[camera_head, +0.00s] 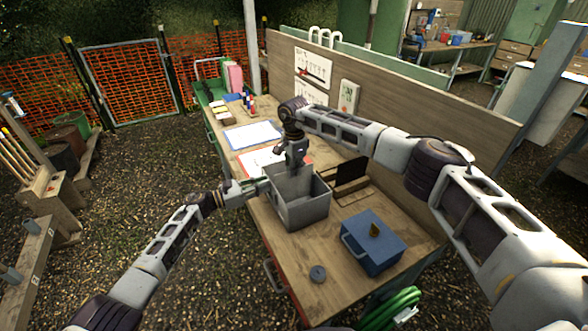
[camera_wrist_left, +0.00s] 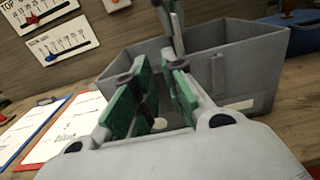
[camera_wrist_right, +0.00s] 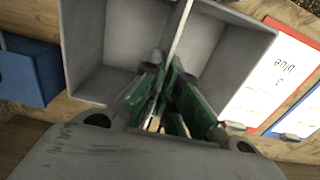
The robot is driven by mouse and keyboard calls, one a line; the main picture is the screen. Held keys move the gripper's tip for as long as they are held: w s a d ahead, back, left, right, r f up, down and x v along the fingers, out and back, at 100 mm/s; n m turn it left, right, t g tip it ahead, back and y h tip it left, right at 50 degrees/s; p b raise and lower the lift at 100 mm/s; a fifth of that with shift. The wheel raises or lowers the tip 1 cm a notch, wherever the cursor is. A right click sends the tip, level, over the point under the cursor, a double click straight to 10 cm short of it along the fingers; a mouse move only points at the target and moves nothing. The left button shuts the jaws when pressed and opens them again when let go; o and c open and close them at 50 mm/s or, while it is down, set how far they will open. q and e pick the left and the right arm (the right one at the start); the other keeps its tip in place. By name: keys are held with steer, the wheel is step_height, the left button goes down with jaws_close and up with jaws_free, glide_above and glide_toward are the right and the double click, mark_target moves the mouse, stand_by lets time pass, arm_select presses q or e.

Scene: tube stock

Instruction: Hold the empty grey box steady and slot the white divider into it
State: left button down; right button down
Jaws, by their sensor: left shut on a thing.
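The grey box (camera_head: 307,213) stands upright on the bench and is open at the top. My left gripper (camera_head: 264,188) is shut on the box's left wall. In the left wrist view its green-padded fingers (camera_wrist_left: 160,66) straddle the rim. My right gripper (camera_head: 292,160) points down over the box. In the right wrist view the white divider (camera_wrist_right: 181,26) shows edge-on as a thin strip across the box interior. The right fingertips (camera_wrist_right: 168,70) are close together at its near end; whether they grip it is unclear. The divider's lower edge and seating are hidden.
A dark frame (camera_head: 350,175) lies behind. Clipboards (camera_head: 252,135) lie beyond the box. A wooden partition (camera_head: 400,105) runs along the bench's far right side.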

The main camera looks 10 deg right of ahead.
steer(key=shift+f, duration=0.45)
steer(key=c, duration=1.6)
jaws_free()
steer(key=shift+o, duration=0.2)
steer(key=shift+r, duration=0.15)
step_height(320, 180, up, 12)
